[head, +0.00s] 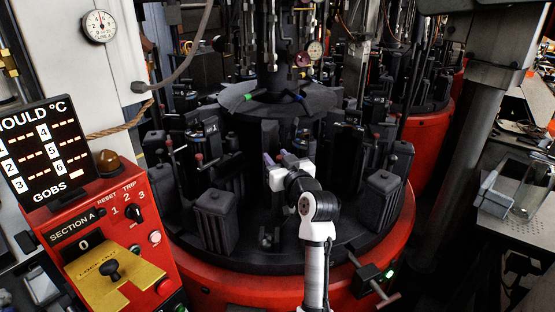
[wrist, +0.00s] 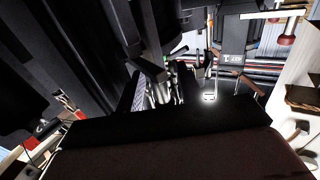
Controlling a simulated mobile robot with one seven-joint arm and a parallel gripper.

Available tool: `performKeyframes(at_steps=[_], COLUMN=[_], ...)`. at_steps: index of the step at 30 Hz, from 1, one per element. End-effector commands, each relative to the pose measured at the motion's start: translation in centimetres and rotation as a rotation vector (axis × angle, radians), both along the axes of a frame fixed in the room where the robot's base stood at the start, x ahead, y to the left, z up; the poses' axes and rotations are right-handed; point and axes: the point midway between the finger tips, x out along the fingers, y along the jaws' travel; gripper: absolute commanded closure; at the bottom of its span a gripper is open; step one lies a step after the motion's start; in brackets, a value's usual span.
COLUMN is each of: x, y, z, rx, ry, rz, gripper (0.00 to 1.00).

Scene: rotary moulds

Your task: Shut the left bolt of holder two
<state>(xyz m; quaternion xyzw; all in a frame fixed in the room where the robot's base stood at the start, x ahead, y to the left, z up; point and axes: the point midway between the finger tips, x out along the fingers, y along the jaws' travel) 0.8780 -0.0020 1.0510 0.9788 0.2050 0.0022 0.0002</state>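My gripper (head: 276,158) reaches in among the dark mould holders of the rotary machine (head: 280,225), near the middle of the head view. Its two pale fingertips look a little apart, and I see nothing held between them. Dark upright mould blocks stand close around it. I cannot tell which holder is number two, and its left bolt is not clearly visible. The wrist view shows a dark plate (wrist: 232,58) with small white marking, too small to read surely, and a small bright spot below it. A large dark surface fills the bottom of that view.
A red control box (head: 115,250) with a mould temperature display (head: 45,150) and a yellow lockout plate (head: 118,280) stands at the left. Dark mould blocks (head: 216,215) ring the turntable above its red base (head: 230,290). A grey column (head: 465,150) stands at the right.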

Motion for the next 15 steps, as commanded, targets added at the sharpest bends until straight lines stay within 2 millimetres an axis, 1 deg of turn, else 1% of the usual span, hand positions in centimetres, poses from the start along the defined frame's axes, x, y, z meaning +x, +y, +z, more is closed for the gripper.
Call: performKeyframes(at_steps=[4,7,11,15], x=[-0.3,-1.3,-3.6,-6.7], y=[-0.1,-0.6,-1.7,-3.1], z=[-0.2,-0.4,-0.5,-0.5], rx=[0.001,0.001,0.0,0.0], ry=[0.001,0.001,-0.001,-0.001], rz=[0.0,-0.001,-0.003,-0.004], gripper=[0.63,0.63,0.63,0.63])
